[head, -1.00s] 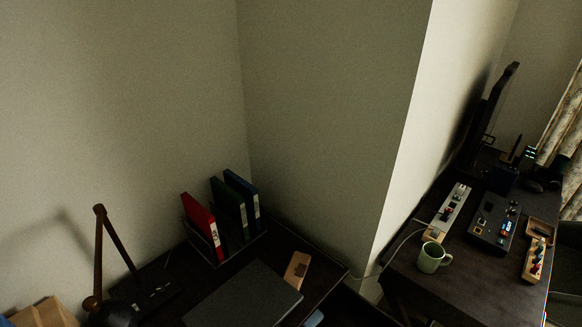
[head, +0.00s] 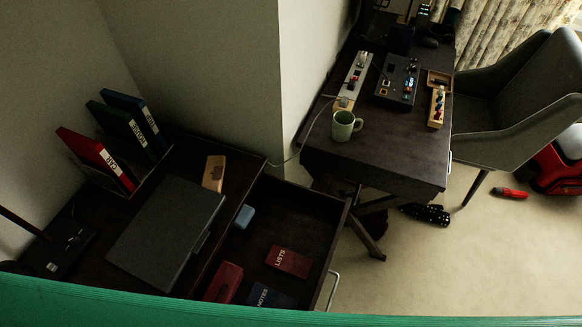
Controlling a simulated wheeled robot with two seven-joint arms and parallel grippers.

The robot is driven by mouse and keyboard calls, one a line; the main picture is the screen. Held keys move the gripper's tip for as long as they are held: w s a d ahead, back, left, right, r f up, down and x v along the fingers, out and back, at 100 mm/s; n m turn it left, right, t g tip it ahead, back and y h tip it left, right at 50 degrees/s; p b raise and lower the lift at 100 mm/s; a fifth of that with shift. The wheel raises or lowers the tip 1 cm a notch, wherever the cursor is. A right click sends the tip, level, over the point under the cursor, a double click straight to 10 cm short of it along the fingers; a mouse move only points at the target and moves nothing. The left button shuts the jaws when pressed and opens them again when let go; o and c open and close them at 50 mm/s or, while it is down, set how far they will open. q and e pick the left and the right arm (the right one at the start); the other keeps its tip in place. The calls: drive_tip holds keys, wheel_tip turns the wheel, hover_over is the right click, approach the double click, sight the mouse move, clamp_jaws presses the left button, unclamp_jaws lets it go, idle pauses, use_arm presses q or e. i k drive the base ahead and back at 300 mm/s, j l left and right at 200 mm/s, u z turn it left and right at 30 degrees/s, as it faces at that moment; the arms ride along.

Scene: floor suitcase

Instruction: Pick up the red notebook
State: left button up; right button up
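A small red notebook (head: 288,262) with the word LISTS on its cover lies flat in the open drawer (head: 318,207) of the left desk. A dark blue notebook (head: 268,297), lettered NOTES, lies just below it in the picture. A red case-like object (head: 224,283) lies to the left of them in the drawer. Neither of my grippers shows in the head view.
A closed dark laptop (head: 165,235), a tan object (head: 214,172) and upright red, green and blue binders (head: 128,130) are on the left desk. A green mug (head: 345,126) stands on the right desk. A grey chair (head: 520,100) is at right. Carpet (head: 440,265) is mostly clear.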

sight(290, 263)
drive_tip(key=k+j+z, duration=0.1)
drive_tip(key=k+j, duration=0.15)
drive_tip(key=k+l+u, duration=0.15)
drive_tip(key=l, duration=0.25)
drive_tip(key=k+l+u, duration=0.15)
drive_tip(key=l, duration=0.2)
drive_tip(key=l+u, duration=0.15)
drive_tip(key=l, duration=0.25)
drive_tip(key=k+l+u, duration=0.3)
drive_tip(key=l, duration=0.35)
drive_tip(key=k, duration=0.1)
